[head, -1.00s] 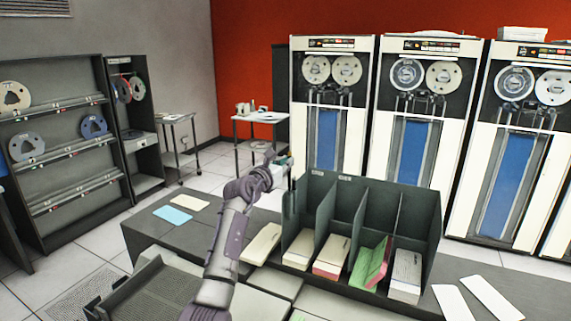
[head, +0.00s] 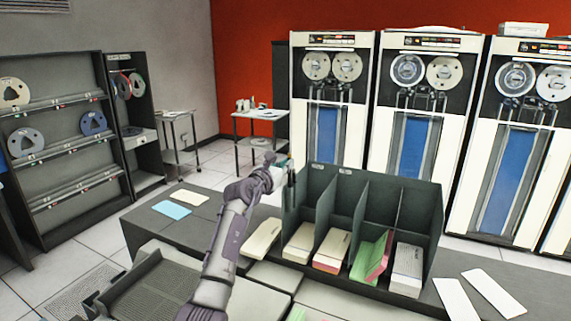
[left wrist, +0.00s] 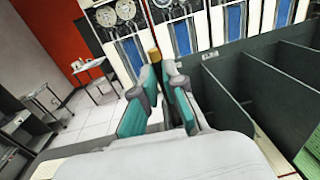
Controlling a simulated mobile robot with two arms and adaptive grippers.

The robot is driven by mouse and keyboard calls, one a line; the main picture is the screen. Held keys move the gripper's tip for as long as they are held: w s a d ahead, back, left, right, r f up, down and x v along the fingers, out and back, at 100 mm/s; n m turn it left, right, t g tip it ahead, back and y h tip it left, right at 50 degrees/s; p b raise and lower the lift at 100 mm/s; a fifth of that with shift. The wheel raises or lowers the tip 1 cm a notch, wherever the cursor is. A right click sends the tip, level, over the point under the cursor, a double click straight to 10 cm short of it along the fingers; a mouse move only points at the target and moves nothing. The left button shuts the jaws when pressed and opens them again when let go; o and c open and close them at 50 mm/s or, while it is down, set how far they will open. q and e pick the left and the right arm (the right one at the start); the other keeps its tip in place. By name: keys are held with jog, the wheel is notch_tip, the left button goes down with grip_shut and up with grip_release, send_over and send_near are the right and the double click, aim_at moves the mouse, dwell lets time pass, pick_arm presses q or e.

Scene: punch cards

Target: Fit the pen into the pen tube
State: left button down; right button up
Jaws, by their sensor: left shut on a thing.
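My left gripper (head: 284,164), with teal finger pads, reaches out to the far left corner of the dark card rack (head: 361,203). In the left wrist view the left gripper (left wrist: 160,78) is shut on a thin thing, taken as the pen, mostly hidden between the fingers. A small tan end (left wrist: 154,57) shows just beyond the fingertips. In the head view a thin dark upright shape (head: 291,178) stands beside the rack's left wall, just below the fingertips. I cannot tell pen from pen tube there, or whether one is inside the other. My right gripper is out of view.
The rack's compartments hold card stacks (head: 332,250). A blue card (head: 171,210) and a cream card (head: 189,197) lie on the dark desk top to the left. Two white cards (head: 487,292) lie at the right. Tape cabinets (head: 330,120) stand behind.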

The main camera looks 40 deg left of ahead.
aim_at(289, 181)
pick_arm(q)
notch_tip(289, 181, down, 6)
jog(key=b, duration=0.3)
jog(key=shift+b, duration=0.4)
dwell(0.3)
jog(key=shift+f, duration=0.15)
jog(key=c, duration=1.2)
grip_release()
jog(key=v, duration=1.2)
